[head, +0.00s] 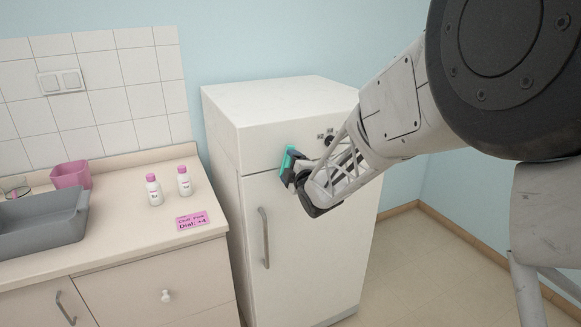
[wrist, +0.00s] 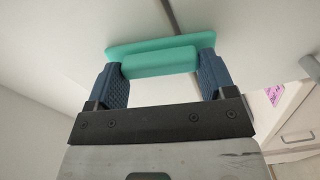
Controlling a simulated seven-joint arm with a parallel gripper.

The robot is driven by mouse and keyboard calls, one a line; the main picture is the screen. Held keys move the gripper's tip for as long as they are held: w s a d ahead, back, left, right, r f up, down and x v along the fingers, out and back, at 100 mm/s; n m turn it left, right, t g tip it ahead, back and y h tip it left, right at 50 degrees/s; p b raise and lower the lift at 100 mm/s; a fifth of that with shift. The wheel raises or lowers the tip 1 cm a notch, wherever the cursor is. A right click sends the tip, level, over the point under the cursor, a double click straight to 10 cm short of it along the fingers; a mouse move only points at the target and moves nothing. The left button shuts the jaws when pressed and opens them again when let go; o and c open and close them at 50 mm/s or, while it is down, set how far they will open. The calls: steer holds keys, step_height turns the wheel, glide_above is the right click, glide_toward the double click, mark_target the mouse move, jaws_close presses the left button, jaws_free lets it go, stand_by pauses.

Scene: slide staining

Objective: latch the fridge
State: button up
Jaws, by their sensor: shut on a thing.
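The white fridge (head: 285,200) stands against the blue wall, and its door looks closed. A teal latch (head: 288,158) sits at the upper left of the fridge front, near the seam above the door. In the wrist view the teal latch (wrist: 160,56) lies across a dark seam (wrist: 175,18), between my two blue finger pads. My gripper (head: 292,170) is shut on the latch; it also shows in the wrist view (wrist: 165,75). The fridge's grey handle (head: 264,238) is on the door below. Whether the latch is fastened cannot be told.
Left of the fridge is a counter (head: 120,215) with two pink-capped bottles (head: 154,190), a pink label (head: 192,220), a grey tray (head: 45,225) and a pink container (head: 70,175). The floor (head: 425,270) right of the fridge is clear.

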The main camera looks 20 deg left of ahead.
steer(key=shift+n, duration=1.6)
steer(key=o, duration=0.9)
steer(key=shift+s+d, duration=0.1)
steer(key=shift+v, duration=3.8)
